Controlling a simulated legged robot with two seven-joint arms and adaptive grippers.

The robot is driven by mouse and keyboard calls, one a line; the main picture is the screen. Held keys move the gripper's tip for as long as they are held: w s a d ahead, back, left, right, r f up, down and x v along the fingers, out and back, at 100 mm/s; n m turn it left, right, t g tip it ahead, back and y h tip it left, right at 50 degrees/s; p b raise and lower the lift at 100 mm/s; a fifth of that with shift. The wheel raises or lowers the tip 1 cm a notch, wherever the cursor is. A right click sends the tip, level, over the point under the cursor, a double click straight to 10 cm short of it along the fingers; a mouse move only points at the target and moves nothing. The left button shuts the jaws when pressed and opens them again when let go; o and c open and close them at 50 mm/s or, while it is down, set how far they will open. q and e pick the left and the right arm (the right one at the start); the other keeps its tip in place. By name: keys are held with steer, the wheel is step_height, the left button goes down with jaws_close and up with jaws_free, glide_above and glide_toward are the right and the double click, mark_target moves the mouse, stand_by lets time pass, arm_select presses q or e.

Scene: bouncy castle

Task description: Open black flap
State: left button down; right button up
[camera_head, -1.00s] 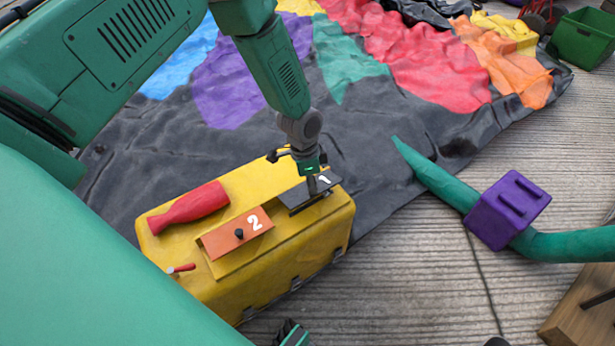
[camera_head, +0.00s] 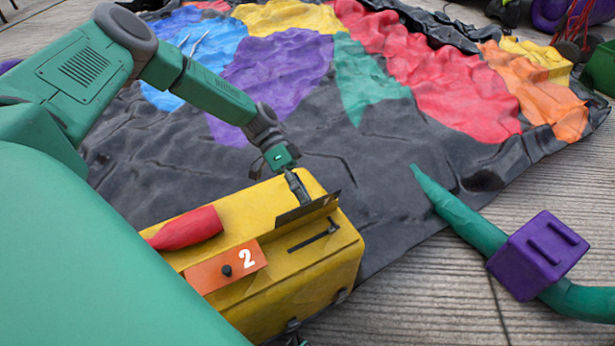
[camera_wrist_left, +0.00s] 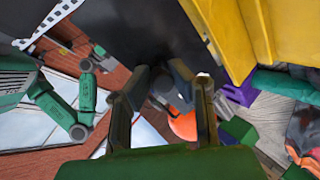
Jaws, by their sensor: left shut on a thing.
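The yellow box (camera_head: 320,271) stands at the lower middle of the head view. Its black flap (camera_head: 305,209) is raised, tilted up on its far edge, and a dark slot (camera_head: 314,236) shows in the box top in front of it. My left gripper (camera_head: 298,188) is shut on the flap from behind. In the left wrist view its two fingers (camera_wrist_left: 162,85) show close up, with yellow surfaces at the right; their contact with the flap is not clear there. My right gripper is not clearly seen.
An orange flap (camera_head: 226,267) marked 2 with a black knob lies shut beside the slot. A red bottle-shaped object (camera_head: 187,229) lies on the box. A green tube (camera_head: 465,222) with a purple block (camera_head: 537,254) is at the right. Crumpled coloured fabric (camera_head: 290,90) spreads behind.

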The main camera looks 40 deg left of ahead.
arm_select(q)
steer(key=shift+w+a+f+n+g+h, duration=0.1)
steer(key=shift+w+a+f+g+h, duration=0.25)
steer(key=shift+h, duration=0.5)
steer(key=shift+w+a+f+n+g+h, duration=0.1)
steer(key=shift+w+a+h, duration=0.1)
steer(key=shift+a+h, duration=0.55)
steer(key=shift+w+a+f+n+g+h, duration=0.1)
steer(key=shift+w+a+f+g+h, duration=0.15)
steer(key=shift+h, duration=0.75)
steer(key=shift+a, duration=0.1)
steer(key=c, duration=1.7)
jaws_free()
steer(key=shift+w, duration=0.1)
steer(key=shift+r, duration=0.1)
step_height(320, 180, up, 10)
steer(key=shift+f, duration=0.2)
